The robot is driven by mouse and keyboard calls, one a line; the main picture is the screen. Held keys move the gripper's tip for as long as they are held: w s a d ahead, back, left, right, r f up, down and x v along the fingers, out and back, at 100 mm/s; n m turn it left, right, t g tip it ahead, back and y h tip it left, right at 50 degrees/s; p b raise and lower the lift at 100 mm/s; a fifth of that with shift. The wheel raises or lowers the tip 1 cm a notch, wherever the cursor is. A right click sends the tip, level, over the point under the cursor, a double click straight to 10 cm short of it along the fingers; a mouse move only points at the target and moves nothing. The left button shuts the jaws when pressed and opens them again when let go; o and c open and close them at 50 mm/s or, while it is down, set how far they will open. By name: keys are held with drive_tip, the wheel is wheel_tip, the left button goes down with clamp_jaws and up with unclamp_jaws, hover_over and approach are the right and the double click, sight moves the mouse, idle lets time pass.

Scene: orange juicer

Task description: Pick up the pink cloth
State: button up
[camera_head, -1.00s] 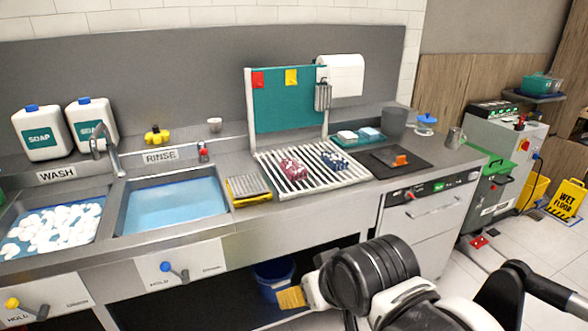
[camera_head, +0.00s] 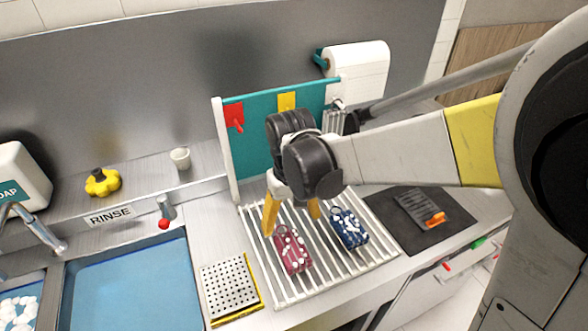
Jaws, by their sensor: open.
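The pink cloth (camera_head: 292,251) is a dark pink bundle with pale spots. It lies on the left part of a white slatted rack (camera_head: 290,292) on the counter. My gripper (camera_head: 291,222) is above the rack and points down, with its two yellow fingers apart. In the picture the fingers overlap the top end of the pink cloth; I cannot tell whether they touch it. Nothing shows between the fingers. A blue cloth (camera_head: 349,229) with white spots lies on the rack to the right of the pink one.
A teal board (camera_head: 247,131) with red and yellow tags stands behind the rack. The blue rinse basin (camera_head: 130,286) and a perforated tray (camera_head: 229,284) lie to the left. A dark mat (camera_head: 391,216) with an orange-handled tool (camera_head: 425,212) lies to the right. A paper roll (camera_head: 358,70) hangs behind.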

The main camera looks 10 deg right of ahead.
drive_tip(key=b, duration=0.2)
hover_over(292, 247)
wheel_tip(292, 247, down, 5)
drive_tip(key=shift+a, duration=0.15)
wheel_tip(292, 247, down, 6)
drive_tip(key=shift+r+b, duration=0.15)
drive_tip(key=shift+b, duration=0.9)
drive_tip(key=c, duration=1.2)
